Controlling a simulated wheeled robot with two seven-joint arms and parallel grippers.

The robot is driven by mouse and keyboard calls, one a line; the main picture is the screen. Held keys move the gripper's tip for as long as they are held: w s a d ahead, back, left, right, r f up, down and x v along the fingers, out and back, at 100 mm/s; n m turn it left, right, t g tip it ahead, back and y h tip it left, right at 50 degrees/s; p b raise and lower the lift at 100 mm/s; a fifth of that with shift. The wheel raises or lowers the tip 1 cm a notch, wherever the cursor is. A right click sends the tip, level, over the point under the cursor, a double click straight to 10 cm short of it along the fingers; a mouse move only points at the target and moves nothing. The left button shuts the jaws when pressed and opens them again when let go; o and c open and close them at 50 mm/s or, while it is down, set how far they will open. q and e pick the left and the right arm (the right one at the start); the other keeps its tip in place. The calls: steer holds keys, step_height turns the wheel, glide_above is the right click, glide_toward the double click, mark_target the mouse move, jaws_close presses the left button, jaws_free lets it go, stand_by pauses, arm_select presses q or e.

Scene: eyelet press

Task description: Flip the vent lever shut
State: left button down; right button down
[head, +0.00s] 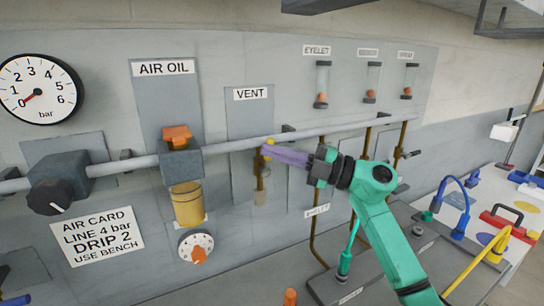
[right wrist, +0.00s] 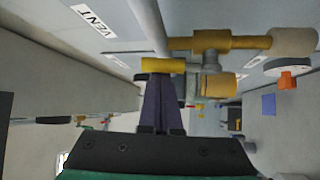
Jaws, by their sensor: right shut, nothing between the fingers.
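The vent valve (head: 260,178) is a brass body hanging below the grey pipe, under the VENT label (head: 250,94). Its yellow lever (head: 267,149) shows at the top of the valve. In the right wrist view the yellow lever (right wrist: 163,65) lies roughly along the line of the brass body (right wrist: 215,42). My right gripper (head: 272,153) is shut and empty, its purple fingers pointing left at the lever. In the right wrist view its fingertips (right wrist: 160,80) are right at the lever; I cannot tell whether they touch. My left gripper is not in view.
The grey pipe (head: 225,147) runs across the panel. The air-oil unit (head: 182,165) with its amber bowl stands left of the valve, above a white dial (head: 196,247). A pressure gauge (head: 38,88) is at far left. Brass tubes (head: 314,240) run down behind my right arm.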

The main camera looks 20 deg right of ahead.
steer(key=d+f+m+t+b, duration=0.4)
steer(key=m+t+b, duration=0.5)
steer(key=m, duration=0.3)
steer(key=shift+w+d+f+m+t+h+b, duration=0.25)
steer(key=shift+w+f+t+h+b, duration=0.2)
steer(key=shift+f+t, duration=0.25)
steer(key=shift+f, duration=0.1)
